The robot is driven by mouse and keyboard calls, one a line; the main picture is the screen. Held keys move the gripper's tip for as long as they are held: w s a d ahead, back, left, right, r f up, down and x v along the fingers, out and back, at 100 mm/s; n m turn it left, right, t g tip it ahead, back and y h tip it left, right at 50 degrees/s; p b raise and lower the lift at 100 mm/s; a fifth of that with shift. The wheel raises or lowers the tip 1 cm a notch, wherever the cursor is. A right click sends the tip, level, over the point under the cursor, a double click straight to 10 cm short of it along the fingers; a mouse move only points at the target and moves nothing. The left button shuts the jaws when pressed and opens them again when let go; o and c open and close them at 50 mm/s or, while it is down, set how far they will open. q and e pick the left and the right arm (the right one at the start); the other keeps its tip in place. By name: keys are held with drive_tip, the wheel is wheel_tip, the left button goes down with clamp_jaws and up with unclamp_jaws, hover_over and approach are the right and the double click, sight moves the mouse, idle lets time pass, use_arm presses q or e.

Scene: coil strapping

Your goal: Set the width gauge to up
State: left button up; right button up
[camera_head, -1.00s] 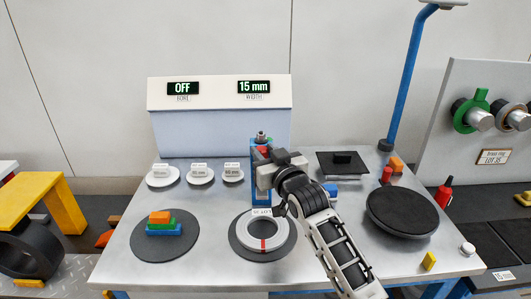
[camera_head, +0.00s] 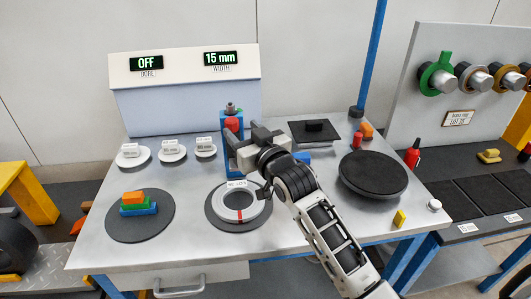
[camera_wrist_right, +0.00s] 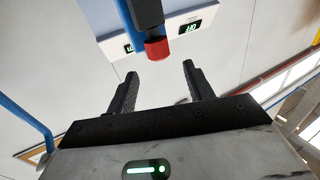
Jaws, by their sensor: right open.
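The width gauge (camera_head: 231,112) is a blue upright stand with a dark tip and a red knob (camera_head: 232,125), at the back middle of the metal table. The red knob (camera_wrist_right: 158,49) also shows in the right wrist view, on a dark shaft beside a blue part. My right gripper (camera_head: 243,143) is open and empty, just in front and to the right of the gauge. In the wrist view its two fingers (camera_wrist_right: 160,73) point toward the red knob, which appears beyond and between their tips, apart from them. The display (camera_head: 221,58) reads 15 mm for width. My left gripper is out of view.
A grey ring coil (camera_head: 239,202) with a red mark lies on a dark disc below my right gripper. Coloured blocks (camera_head: 136,203) sit on another disc at the left. Several white discs stand behind. A black turntable (camera_head: 373,174) stands at the right.

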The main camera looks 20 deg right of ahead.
drive_tip(key=s+d+b, duration=0.1)
drive_tip(key=s, duration=1)
drive_tip(key=shift+s+d, duration=0.15)
drive_tip(key=s+f+g+h, duration=0.2)
drive_tip(key=s+f+g, duration=1.2)
drive_tip(key=s+f, duration=0.8)
drive_tip(key=w+a+f+n+t+y, duration=0.1)
drive_tip(key=w+a+f+t+y, duration=0.1)
drive_tip(key=w+a+f+t, duration=0.2)
drive_tip(key=a+t, duration=0.2)
drive_tip(key=shift+w+f+t+y, duration=0.25)
drive_tip(key=shift+w+t+y, duration=0.05)
drive_tip(key=shift+w+y, duration=0.1)
